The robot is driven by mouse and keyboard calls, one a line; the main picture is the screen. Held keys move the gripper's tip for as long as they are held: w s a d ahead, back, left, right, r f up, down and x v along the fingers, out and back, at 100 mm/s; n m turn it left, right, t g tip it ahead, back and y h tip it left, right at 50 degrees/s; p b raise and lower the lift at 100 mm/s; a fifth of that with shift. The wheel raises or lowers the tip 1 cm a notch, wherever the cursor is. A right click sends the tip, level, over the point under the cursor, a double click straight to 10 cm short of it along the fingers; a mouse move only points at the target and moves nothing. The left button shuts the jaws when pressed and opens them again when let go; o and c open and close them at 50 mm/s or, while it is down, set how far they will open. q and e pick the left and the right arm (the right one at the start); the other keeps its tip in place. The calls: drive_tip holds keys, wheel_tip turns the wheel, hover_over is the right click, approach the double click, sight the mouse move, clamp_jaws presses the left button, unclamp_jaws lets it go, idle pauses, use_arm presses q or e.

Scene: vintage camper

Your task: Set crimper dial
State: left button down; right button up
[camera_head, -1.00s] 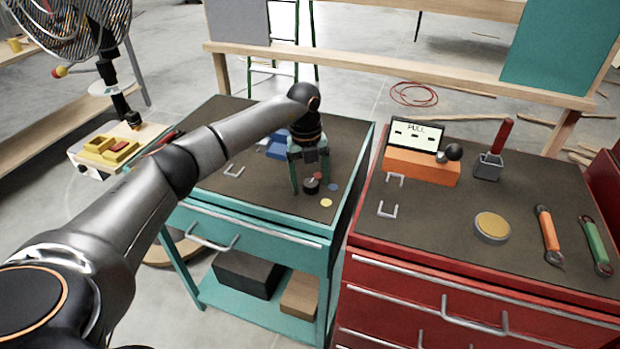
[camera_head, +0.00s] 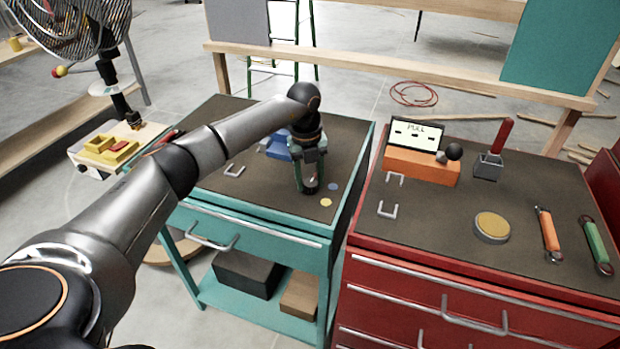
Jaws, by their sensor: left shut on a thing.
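The small dark dial (camera_head: 311,187) stands on the dark top of the teal cabinet (camera_head: 258,222), near its right side. My left gripper (camera_head: 309,181) points down over it, and its green fingers are shut on the dial. A blue dot (camera_head: 333,187) and a yellow dot (camera_head: 326,202) lie on the surface to the right of the dial. The red dot seen earlier is hidden behind the gripper. A blue object (camera_head: 278,148) sits behind the gripper and is partly covered by the arm. My right gripper is not in view.
The red cabinet (camera_head: 430,262) stands to the right across a narrow gap. It carries an orange block with a "PULL" panel (camera_head: 416,133), a lever (camera_head: 501,137), a round yellow-topped disc (camera_head: 491,226) and two tools. A staple-shaped handle (camera_head: 234,171) is left of the gripper.

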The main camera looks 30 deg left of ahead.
sight(309, 180)
use_arm(q)
drive_tip(key=shift+m, duration=0.3)
drive_tip(key=m, duration=0.4)
drive_tip(key=shift+m, duration=0.4)
drive_tip(key=m, duration=0.6)
drive_tip(key=shift+w+g, duration=0.1)
drive_tip(key=shift+g, duration=0.2)
drive_tip(key=shift+m, duration=0.3)
drive_tip(key=shift+c, duration=1.8)
unclamp_jaws()
wheel_tip(309, 180, up, 13)
drive_tip(key=shift+a+f+b, duration=0.2)
drive_tip(key=shift+a+b, duration=0.15)
drive_tip(key=shift+b, duration=0.05)
drive_tip(key=shift+w+f, duration=0.1)
